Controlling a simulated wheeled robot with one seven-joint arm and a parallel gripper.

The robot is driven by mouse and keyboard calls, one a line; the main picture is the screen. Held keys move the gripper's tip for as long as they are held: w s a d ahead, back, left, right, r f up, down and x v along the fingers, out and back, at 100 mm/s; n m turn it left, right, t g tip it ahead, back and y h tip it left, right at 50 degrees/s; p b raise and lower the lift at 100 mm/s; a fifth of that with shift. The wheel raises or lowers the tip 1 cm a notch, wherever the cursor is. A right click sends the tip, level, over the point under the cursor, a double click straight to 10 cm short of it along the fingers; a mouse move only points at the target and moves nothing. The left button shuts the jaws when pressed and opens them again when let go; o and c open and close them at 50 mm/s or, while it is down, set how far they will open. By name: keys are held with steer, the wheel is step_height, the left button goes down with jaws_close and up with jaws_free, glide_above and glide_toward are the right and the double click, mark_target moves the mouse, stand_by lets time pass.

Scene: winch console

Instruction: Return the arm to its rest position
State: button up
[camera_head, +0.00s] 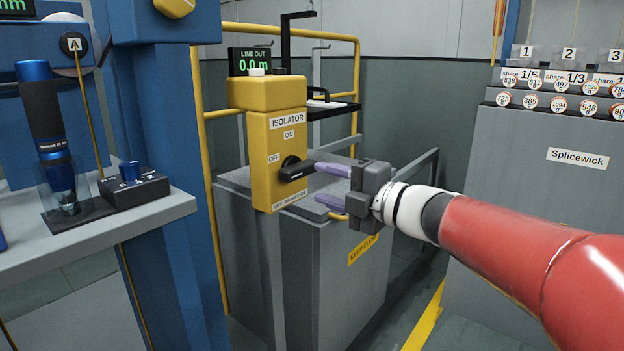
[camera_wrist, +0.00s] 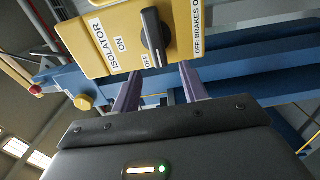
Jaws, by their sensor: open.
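My red arm (camera_head: 520,250) reaches in from the right in the head view. My gripper (camera_head: 318,183) is open, with two purple fingers pointing at the yellow isolator box (camera_head: 262,155). The black isolator handle (camera_head: 295,169) lies roughly sideways, with the OFF label beside it and ON above. In the wrist view, the handle (camera_wrist: 153,38) stands just beyond the gap between my fingertips (camera_wrist: 160,80), with space on both sides. The upper finger looks close to the handle in the head view; I cannot tell whether they touch. Nothing is held.
A grey cabinet (camera_head: 345,280) stands under my gripper. Yellow railing (camera_head: 290,32) and a black bracket rise behind the isolator. The grey Splicewick cabinet (camera_head: 545,200) stands at right, behind my arm.

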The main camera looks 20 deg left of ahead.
steer(key=shift+s+d, duration=0.15)
steer(key=shift+d, duration=0.25)
steer(key=w+d+r+m+t+h+p, duration=0.2)
steer(key=d+r+m+t+h+p, duration=0.25)
steer(key=d+m+t+h, duration=0.45)
steer(key=s+d+f+m+h+p, duration=0.25)
steer(key=d+m+h, duration=0.25)
steer(key=d+m, duration=0.7)
steer(key=s+d+f+m+g+h+p, duration=0.2)
steer(key=s+d+f+m+g+h, duration=0.25)
steer(key=s+d, duration=0.35)
steer(key=s+f+m+g+y+p, duration=0.1)
steer(key=s+f+m+g, duration=0.1)
steer(key=s, duration=0.5)
steer(key=s+a+f+m+g+y, duration=0.1)
steer(key=s+f+m+g, duration=0.2)
steer(key=s+f, duration=0.3)
steer(key=shift+s+m+g+p, duration=0.35)
steer(key=shift+s+m, duration=0.2)
steer(key=shift+s, duration=0.3)
steer(key=shift+f, duration=0.1)
